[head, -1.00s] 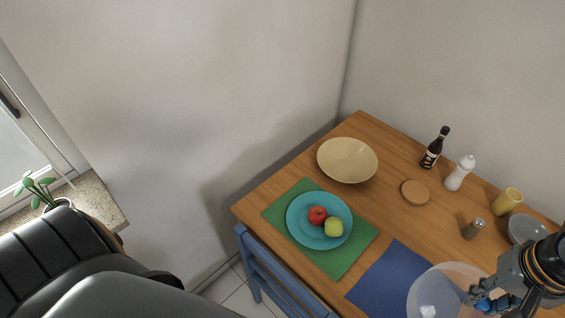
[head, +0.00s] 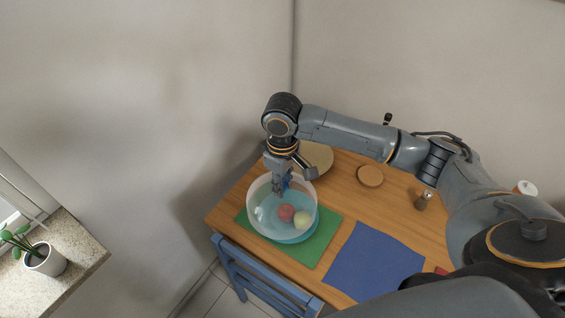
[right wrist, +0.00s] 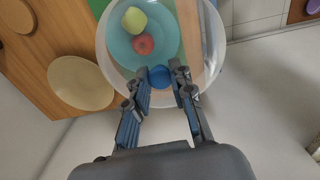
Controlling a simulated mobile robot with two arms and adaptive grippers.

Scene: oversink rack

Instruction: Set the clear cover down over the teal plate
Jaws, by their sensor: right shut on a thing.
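The clear cover (head: 262,188) is a see-through dome over the teal plate (head: 290,237) in the head view. A red apple (head: 286,213) and a yellow-green apple (head: 302,219) on the plate show through it. My right gripper (head: 280,190) is shut on the cover's blue knob, which shows between the fingers in the right wrist view (right wrist: 160,76). There the cover's outline surrounds both apples, with the plate off-centre inside it. I cannot tell whether the cover's rim touches the plate or mat. My left gripper is out of view.
The plate is on a green mat (head: 325,232), beside a blue mat (head: 372,262). A cream bowl (head: 318,157) stands behind, partly hidden by my right arm. A cork coaster (head: 370,176) and a shaker (head: 422,201) are farther right. A blue chair (head: 262,283) is in front.

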